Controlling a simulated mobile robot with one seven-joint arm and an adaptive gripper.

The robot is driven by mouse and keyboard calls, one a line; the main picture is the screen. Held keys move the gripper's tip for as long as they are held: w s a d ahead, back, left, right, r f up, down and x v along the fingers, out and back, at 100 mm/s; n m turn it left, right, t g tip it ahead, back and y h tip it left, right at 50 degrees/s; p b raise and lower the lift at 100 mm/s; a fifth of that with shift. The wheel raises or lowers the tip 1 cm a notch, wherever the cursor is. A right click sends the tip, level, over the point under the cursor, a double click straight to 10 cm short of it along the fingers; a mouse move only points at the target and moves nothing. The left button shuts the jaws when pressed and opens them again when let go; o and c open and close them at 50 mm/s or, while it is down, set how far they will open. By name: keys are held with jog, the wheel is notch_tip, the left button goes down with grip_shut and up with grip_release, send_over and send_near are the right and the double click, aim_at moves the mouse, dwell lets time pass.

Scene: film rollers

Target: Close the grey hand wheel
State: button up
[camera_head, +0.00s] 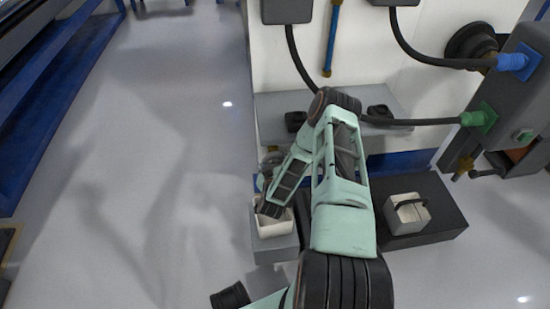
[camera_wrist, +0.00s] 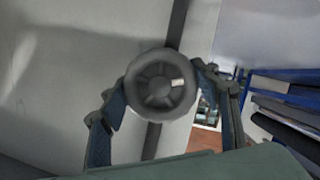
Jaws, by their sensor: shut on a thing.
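The grey hand wheel (camera_wrist: 158,92) is round with a spoked hub and a small bright mark, and fills the middle of the wrist view. My gripper (camera_wrist: 162,82) has one finger on each side of the wheel's rim and is shut on it. In the head view my arm bends over and reaches down beside the white cabinet.
A white cabinet (camera_head: 285,65) with a grey ledge (camera_head: 272,104) stands beside my arm. Hoses run to a grey panel (camera_head: 515,95). The floor (camera_head: 150,190) at left is clear.

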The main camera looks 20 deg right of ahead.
jog(key=shift+r+m+y+p, duration=0.1)
jog(key=shift+m+y+p, duration=0.25)
jog(key=shift+m+y, duration=0.35)
jog(key=m+y, duration=0.1)
jog(key=m, duration=0.1)
jog(key=shift+d+m+t+b, duration=0.1)
jog(key=shift+m+t+b, duration=0.2)
jog(key=shift+m+y+b, duration=0.55)
jog(key=shift+m+y, duration=0.35)
jog(key=shift+m, duration=0.2)
jog(key=shift+m+t+y+b, duration=0.3)
jog(key=shift+m+t+y, duration=0.3)
jog(key=shift+m, duration=0.5)
jog(key=o, duration=1.2)
jog(key=shift+c, duration=0.2)
jog(key=v, duration=0.7)
jog(key=shift+s, duration=0.25)
